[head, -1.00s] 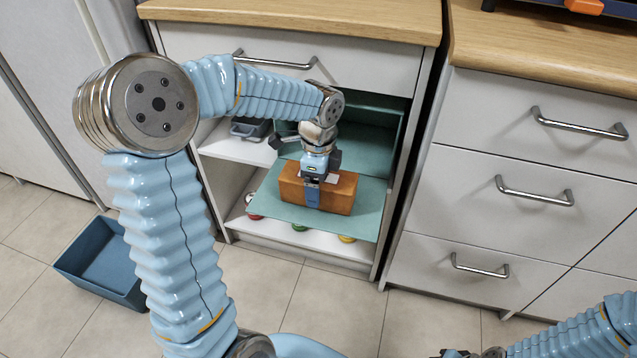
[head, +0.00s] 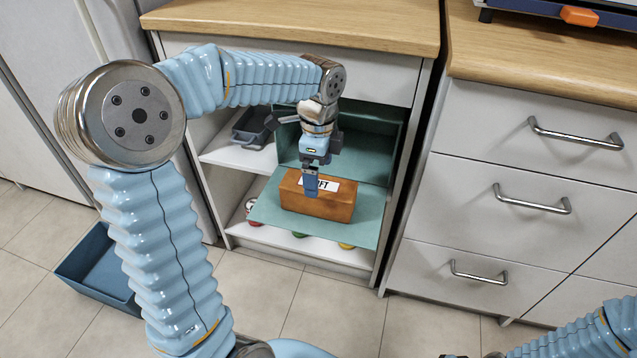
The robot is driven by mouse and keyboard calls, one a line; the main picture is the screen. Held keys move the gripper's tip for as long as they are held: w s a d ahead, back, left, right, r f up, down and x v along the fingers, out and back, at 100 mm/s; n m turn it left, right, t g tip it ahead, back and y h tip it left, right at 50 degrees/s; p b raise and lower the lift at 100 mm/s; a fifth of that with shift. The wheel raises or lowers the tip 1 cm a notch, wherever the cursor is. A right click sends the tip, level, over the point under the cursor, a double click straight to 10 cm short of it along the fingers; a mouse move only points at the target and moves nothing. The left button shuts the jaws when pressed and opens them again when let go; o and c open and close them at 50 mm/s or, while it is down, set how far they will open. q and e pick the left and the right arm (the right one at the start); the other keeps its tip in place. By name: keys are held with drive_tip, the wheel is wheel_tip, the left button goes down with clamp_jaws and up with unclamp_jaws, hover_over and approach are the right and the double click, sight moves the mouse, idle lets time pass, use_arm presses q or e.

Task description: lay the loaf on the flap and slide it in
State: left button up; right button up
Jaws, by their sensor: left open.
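The brown loaf (head: 330,206) with a white label on top lies on the teal flap (head: 366,218), which is folded down level in front of the teal box (head: 372,150) in the cabinet. My left gripper (head: 312,188) is open and above the loaf, one finger showing in front of the loaf's near upper edge. The other finger is hidden, and I cannot tell whether the gripper touches the loaf. The box opening behind the loaf is partly hidden by my left wrist. My right gripper is not clearly visible; only part of my right arm shows at the lower right.
A dark grey tray (head: 252,127) sits on the white shelf left of the box. Several coloured round things stand on the lower shelf under the flap. An empty blue bin (head: 98,268) is on the floor at left. Drawers (head: 520,190) stand at right.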

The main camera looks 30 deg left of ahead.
use_arm(q)
wheel_tip(320, 180, up, 5)
drive_tip(key=shift+r+p, duration=0.15)
drive_tip(key=shift+p, duration=0.15)
idle(0.4)
